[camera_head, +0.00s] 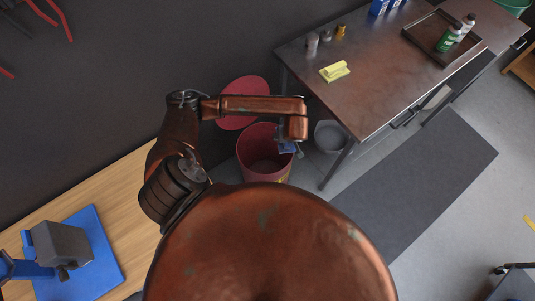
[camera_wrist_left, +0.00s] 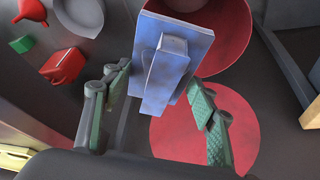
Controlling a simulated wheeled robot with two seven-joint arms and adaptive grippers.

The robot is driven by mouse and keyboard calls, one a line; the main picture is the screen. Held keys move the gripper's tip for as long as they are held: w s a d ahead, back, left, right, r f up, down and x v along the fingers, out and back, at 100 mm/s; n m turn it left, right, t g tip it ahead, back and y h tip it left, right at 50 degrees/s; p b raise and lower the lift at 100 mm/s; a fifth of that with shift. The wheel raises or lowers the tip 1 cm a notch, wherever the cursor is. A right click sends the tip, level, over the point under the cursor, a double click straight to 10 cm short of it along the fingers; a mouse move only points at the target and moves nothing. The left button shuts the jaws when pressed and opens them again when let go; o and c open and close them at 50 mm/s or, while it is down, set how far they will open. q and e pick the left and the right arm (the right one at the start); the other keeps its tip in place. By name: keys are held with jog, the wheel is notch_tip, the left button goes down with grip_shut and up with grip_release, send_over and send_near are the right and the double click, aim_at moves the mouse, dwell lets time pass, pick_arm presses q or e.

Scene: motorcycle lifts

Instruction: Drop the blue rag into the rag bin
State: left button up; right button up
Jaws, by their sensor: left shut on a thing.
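The blue rag (camera_head: 287,147) hangs from my left gripper (camera_head: 293,146), near the right side of the rag bin's mouth in the head view. In the left wrist view the folded blue rag (camera_wrist_left: 170,60) sits at the green-padded fingers of my left gripper (camera_wrist_left: 160,100), which is shut on it. The red rag bin (camera_head: 262,160) stands open on the floor, its round red lid (camera_head: 244,102) tilted up behind it. The bin (camera_wrist_left: 232,30) shows behind the rag in the wrist view, with the lid (camera_wrist_left: 205,140) below. The gap between rag and bin cannot be judged exactly. My right gripper is out of view.
A grey bucket (camera_head: 331,136) stands right of the bin. A metal workbench (camera_head: 385,75) holds a yellow cloth (camera_head: 334,72), small cans and a tray (camera_head: 420,38) with bottles. A wooden bench (camera_head: 135,190) with a blue mat (camera_head: 103,255) and a vise is at left.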

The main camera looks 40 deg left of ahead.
pick_arm(q)
jog(key=a+f+n+g+b, duration=0.1)
jog(key=a+f+n+b, duration=0.1)
jog(key=f, duration=0.5)
jog(key=s+a+f+n+g+b, duration=0.1)
jog(key=a+f+n+g+b, duration=0.1)
jog(key=a+f+n, duration=0.3)
jog(key=a+f+n+g+y+b, duration=0.1)
jog(key=a+f+n+b, duration=0.3)
jog(key=f, duration=0.6)
jog(key=shift+s+n, duration=0.4)
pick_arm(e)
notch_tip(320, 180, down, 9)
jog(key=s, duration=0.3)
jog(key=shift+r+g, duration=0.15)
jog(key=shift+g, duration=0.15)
pick_arm(q)
jog(key=shift+r, duration=0.1)
jog(key=o, duration=1.4)
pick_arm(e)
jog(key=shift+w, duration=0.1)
pick_arm(q)
jog(key=shift+o, duration=0.2)
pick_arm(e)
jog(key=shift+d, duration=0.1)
